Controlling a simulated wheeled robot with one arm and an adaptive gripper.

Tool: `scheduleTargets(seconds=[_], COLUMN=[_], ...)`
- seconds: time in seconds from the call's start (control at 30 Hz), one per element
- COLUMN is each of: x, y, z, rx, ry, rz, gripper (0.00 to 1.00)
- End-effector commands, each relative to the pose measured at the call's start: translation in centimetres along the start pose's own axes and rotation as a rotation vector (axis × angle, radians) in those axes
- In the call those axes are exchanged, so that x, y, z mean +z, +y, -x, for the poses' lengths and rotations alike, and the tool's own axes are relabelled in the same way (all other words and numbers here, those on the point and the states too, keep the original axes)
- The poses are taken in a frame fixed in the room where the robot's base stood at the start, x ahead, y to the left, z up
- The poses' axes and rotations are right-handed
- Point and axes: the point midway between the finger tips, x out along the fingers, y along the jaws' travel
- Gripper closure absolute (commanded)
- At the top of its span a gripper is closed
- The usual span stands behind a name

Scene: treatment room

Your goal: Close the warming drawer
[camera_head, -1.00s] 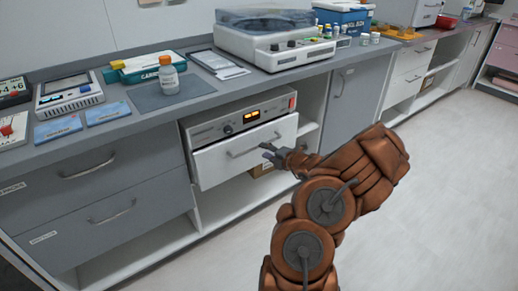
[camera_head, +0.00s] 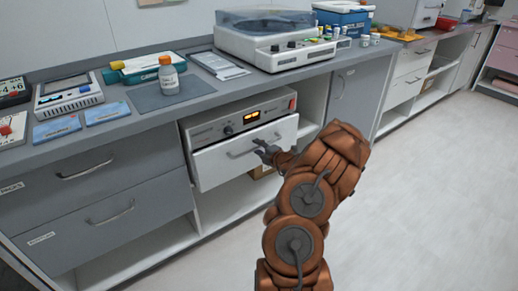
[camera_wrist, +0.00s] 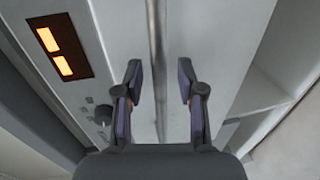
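The warming drawer (camera_head: 218,166) has a white front and sits under the counter, below a control panel (camera_head: 212,131) with a lit orange display. Its front stands a little out from the panel, so it is partly open. A grey bar handle (camera_head: 240,152) runs across the front and also shows in the wrist view (camera_wrist: 156,35). My gripper (camera_head: 262,149) is at the right part of the handle. In the wrist view my gripper (camera_wrist: 159,85) is open, with one finger on each side of the bar's line. Whether they touch the bar or drawer front cannot be told.
Grey drawers (camera_head: 98,178) stand to the left and a grey cabinet door (camera_head: 352,100) to the right. An open white shelf (camera_head: 230,212) lies below the warming drawer. The counter holds an orange-capped bottle (camera_head: 168,76) and a turntable-like device (camera_head: 275,40). The floor (camera_head: 430,190) at right is clear.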

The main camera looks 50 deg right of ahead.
Motion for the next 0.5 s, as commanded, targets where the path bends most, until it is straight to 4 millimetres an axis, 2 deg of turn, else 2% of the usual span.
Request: scheduleTargets(seconds=[0.27, 0.5], x=[0.0, 0.03], y=[0.01, 0.0], z=[-0.17, -0.15], rx=[0.001, 0.001], ry=[0.0, -0.001], rz=[-0.001, -0.001], gripper=[0.61, 0.84])
